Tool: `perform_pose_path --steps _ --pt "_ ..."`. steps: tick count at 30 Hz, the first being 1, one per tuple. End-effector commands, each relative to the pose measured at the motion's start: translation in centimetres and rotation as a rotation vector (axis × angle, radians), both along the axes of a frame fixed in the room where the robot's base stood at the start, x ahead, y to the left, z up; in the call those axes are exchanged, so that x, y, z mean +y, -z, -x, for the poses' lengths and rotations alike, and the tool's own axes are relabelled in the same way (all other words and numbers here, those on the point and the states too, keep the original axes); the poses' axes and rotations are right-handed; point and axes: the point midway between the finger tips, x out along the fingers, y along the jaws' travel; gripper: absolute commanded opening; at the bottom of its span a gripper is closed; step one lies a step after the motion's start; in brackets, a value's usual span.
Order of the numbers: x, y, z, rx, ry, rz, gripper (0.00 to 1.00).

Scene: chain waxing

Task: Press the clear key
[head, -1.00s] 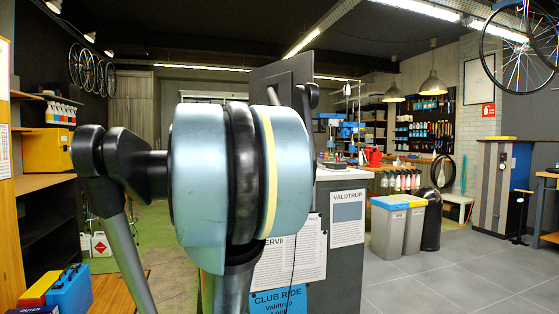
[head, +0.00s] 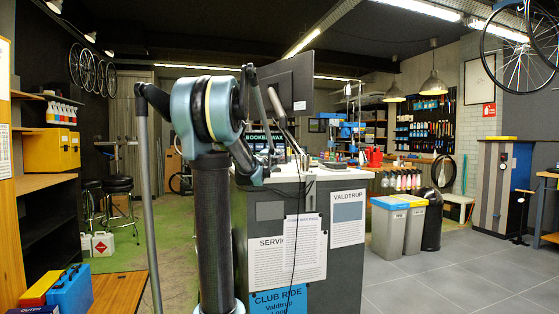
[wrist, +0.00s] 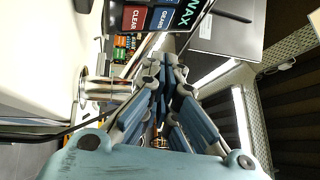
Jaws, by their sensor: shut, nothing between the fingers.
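The clear key (wrist: 134,18) is a red block with white "CLEAR" lettering near the top of the wrist view. It sits beside a blue key (wrist: 162,19) lettered "GEARS" on a dark panel that also reads "WAX". My gripper (wrist: 166,62) is shut and empty, its fingertips below the keys in the picture and apart from them. In the head view my arm reaches to the counter, and the gripper cannot be made out clearly there. A dark display (head: 262,137) with "BOOKED WAX" lettering is partly hidden behind my arm.
The white-topped counter (head: 330,174) carries a black monitor (head: 287,80) and several small items. A shiny metal cylinder (wrist: 95,91) lies left of my fingers in the wrist view. Grey and blue bins (head: 390,228) stand right of the counter. The tiled floor at right is clear.

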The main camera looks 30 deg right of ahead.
Motion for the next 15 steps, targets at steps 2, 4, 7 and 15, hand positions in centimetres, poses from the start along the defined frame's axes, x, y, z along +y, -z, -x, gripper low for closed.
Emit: perform_pose_path --steps 2,4,7,15 --pt "-2.1 -0.3 0.7 -0.045 0.047 -0.015 0.00" --pt "-3.2 -0.5 1.2 -0.071 0.074 -0.022 0.00" --pt "-3.8 -0.6 1.5 -0.091 0.092 -0.030 0.00" --pt "-3.9 -0.6 1.5 -0.094 0.094 -0.030 0.00"
